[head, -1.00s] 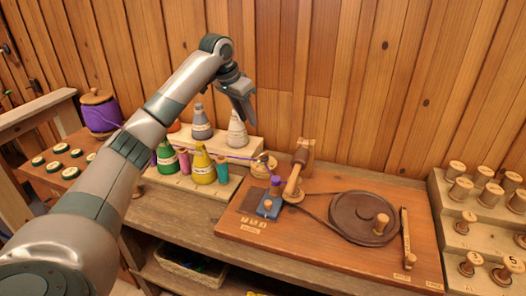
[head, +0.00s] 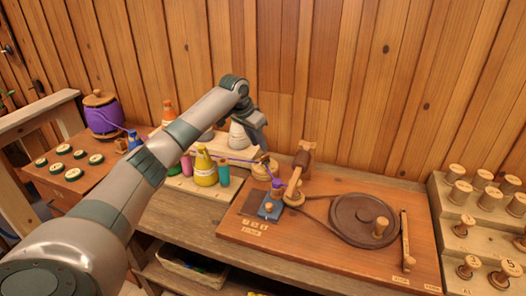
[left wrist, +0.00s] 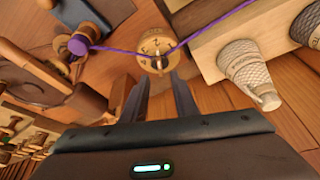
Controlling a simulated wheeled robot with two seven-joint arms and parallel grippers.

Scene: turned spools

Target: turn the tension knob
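The tension knob (head: 264,171) is a small round wooden dial at the back left of the winding board. In the left wrist view the dial (left wrist: 156,46) has dark markings, and a purple thread (left wrist: 208,28) runs across it. My left gripper (head: 264,150) points down just above and behind the knob in the head view. In the left wrist view its two fingers are apart with nothing between them, and the dial lies just beyond the tips. The fingers do not visibly touch it. My right gripper is out of view.
The board (head: 300,245) carries a purple-wound spool (head: 277,190), a wooden upright (head: 303,160) and a crank wheel (head: 352,220). Thread cones, one yellow (head: 205,172), stand on a stepped rack to the left. Spools fill a stepped rack (head: 455,240) at right.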

